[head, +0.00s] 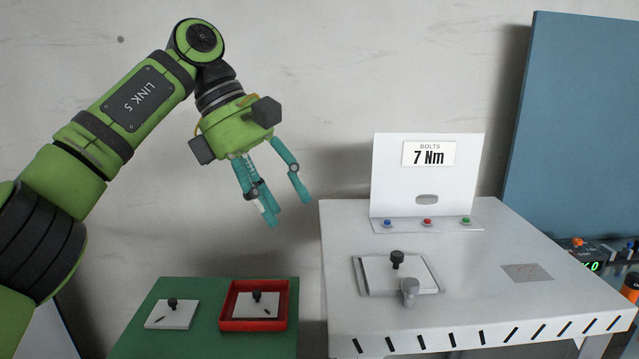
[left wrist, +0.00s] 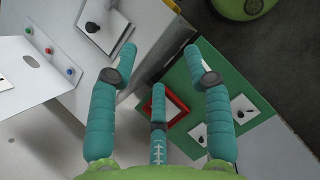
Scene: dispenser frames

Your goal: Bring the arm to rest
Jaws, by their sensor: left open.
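My left arm (head: 130,100) comes in from the left in the head view and is raised against the pale wall. Its left gripper (head: 286,208) hangs in the air with its teal fingers spread, holding nothing. The fingers point down, above and behind the space between the green surface and the white table. The left wrist view also shows the left gripper (left wrist: 160,68) open, with nothing between the fingers. No finger touches anything. My right gripper is in neither view.
The white table (head: 450,308) carries a metal fixture (head: 362,275), an upright "7 Nm" panel (head: 390,175) and three buttons. A blue board (head: 580,120) stands right.

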